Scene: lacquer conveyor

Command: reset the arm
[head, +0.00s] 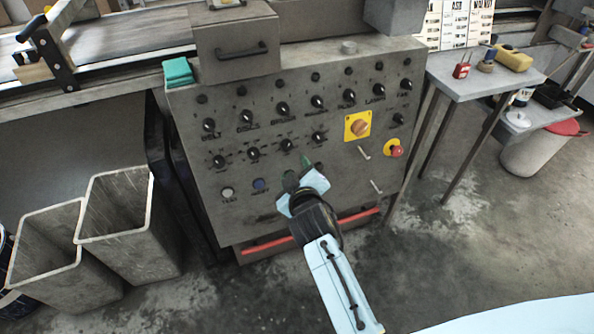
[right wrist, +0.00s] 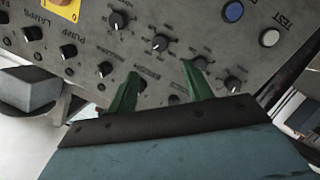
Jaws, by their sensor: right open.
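My right gripper (head: 297,178) is in front of the lower middle of the grey control panel (head: 215,190), below its lower row of knobs. Its two green fingers (right wrist: 160,90) stand apart in the right wrist view, with nothing held between them. The panel's knobs and labels show behind the fingers, upside down in that view. I cannot tell whether a fingertip touches the panel. A blue button (head: 260,184) and a white button (head: 227,192) sit left of the gripper. My left gripper is in neither view.
An orange rotary switch (head: 360,127) and a red stop button (head: 396,151) are on the panel's right side. Two grey bins (head: 125,236) stand at left. A side table (head: 460,88) with a red padlock (head: 461,71) stands at right. The floor in front is clear.

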